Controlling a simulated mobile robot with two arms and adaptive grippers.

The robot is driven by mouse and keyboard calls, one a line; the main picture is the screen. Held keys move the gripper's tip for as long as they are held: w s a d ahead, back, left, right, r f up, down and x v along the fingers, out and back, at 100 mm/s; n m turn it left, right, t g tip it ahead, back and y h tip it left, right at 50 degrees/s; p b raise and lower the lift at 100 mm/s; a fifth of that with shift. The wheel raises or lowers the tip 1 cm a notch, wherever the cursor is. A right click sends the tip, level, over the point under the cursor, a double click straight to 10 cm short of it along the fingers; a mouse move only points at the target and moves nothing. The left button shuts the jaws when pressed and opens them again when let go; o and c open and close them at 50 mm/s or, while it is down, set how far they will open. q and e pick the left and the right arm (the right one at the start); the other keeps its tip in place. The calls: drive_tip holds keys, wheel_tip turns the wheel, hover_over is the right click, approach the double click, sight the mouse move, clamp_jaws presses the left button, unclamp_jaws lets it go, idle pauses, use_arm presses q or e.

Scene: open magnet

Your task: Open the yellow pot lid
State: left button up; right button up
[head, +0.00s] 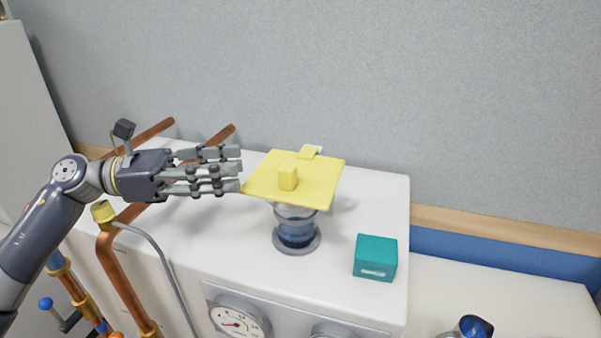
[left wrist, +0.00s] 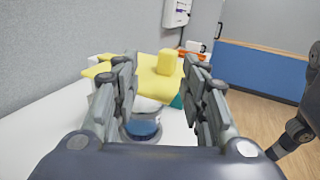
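The yellow lid (head: 320,180) is a flat square plate with a small upright block handle (head: 288,177) on top. It lies over a round clear pot (head: 296,230) with blue contents and a grey base. My left gripper (head: 240,169) is at the lid's left edge, fingers pointing right towards the handle. In the left wrist view the fingers (left wrist: 165,75) are spread, with the lid and its handle (left wrist: 169,62) seen beyond the gap, nothing held. Whether a fingertip touches the lid is unclear. My right gripper is not visible.
A teal box (head: 376,258) stands right of the pot on the white cabinet top (head: 350,220). Copper pipes (head: 122,270) and a grey hose run at the left. Gauges (head: 240,318) are on the front. A grey wall is behind.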

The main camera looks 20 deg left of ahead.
sight(287, 166)
use_arm(q)
drive_tip(key=shift+m, duration=0.3)
drive_tip(key=p+x, duration=0.1)
drive_tip(key=x, duration=0.1)
drive_tip(key=p+x, duration=0.2)
drive_tip(key=x, duration=0.1)
drive_tip(key=s+p+x, duration=0.1)
drive_tip(key=x, duration=0.2)
drive_tip(key=shift+d+r+p, duration=0.2)
drive_tip(key=shift+d+p, duration=0.05)
drive_tip(key=shift+p, duration=0.05)
drive_tip(key=shift+p+x, duration=0.4)
drive_tip(key=shift+x, duration=0.6)
drive_tip(key=shift+d+f, duration=0.1)
drive_tip(key=shift+f, duration=0.15)
drive_tip(key=c, duration=0.3)
drive_tip(key=shift+s, duration=0.1)
clamp_jaws()
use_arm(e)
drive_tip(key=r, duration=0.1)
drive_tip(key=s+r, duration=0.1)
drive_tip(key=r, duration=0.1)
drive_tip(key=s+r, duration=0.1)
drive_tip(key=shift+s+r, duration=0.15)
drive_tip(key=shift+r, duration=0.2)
